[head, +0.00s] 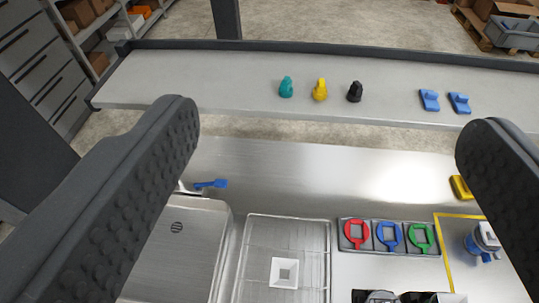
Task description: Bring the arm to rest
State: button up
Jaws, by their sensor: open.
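My gripper (322,200) is open in the head view, with one dark studded finger at the left and the other at the right. Nothing is between the fingers close to them. The steel counter (290,155) lies beyond and below, with its objects seen through the wide gap. The rest of my arm is out of view.
A raised shelf (200,85) holds teal (286,87), yellow (320,90) and black (355,92) pieces and two blue ones (429,100). On the counter are a sink (175,250), a wire rack (312,240) and a tray with red (356,233), blue and green ring-handled items.

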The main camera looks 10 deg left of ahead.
notch_tip(320, 180, down, 8)
jog(key=b, duration=0.7)
jog(key=shift+r, duration=0.25)
dwell(0.3)
